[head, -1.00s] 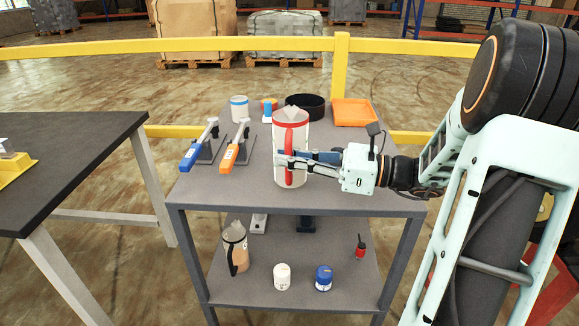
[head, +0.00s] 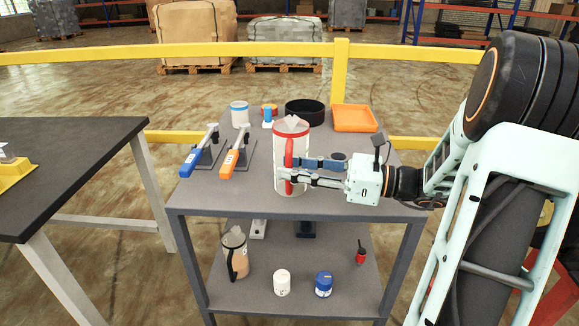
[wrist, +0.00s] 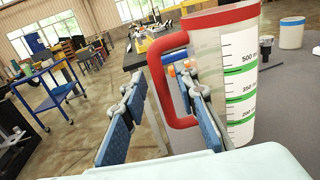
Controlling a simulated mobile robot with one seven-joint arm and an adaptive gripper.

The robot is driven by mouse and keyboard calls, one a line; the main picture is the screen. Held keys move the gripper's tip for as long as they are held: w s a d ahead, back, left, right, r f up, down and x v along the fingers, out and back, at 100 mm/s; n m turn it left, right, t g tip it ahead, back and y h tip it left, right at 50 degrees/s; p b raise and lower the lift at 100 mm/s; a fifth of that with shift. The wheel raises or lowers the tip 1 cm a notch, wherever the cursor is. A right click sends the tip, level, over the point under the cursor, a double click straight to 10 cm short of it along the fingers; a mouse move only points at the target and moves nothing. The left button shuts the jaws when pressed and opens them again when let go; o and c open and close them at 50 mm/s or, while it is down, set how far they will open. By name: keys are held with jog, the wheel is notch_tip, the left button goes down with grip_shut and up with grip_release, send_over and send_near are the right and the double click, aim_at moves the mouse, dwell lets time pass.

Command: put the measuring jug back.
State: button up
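The measuring jug (head: 302,168), white with a red rim and red handle, stands upright on the top of the grey cart (head: 225,195), near its front edge. In the wrist view the jug (wrist: 240,85) shows a scale with green lines. My gripper (head: 298,172) is at the jug's handle side, coming from the right. In the wrist view my gripper (wrist: 163,118) has its two blue-padded fingers spread apart. The red handle (wrist: 157,75) shows between them, nearer the right finger, which overlaps part of it. I cannot tell whether that finger touches it.
Blue and orange clamps (head: 236,152) stand left of the jug. A blue-rimmed cup (head: 240,115), black bowl (head: 305,112) and orange tray (head: 354,118) are behind. The lower shelf holds a black-handled jug (head: 236,255) and small jars. A dark table (head: 75,165) is at left.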

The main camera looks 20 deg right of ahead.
jog(key=p+v, duration=0.2)
jog(key=v, duration=0.9)
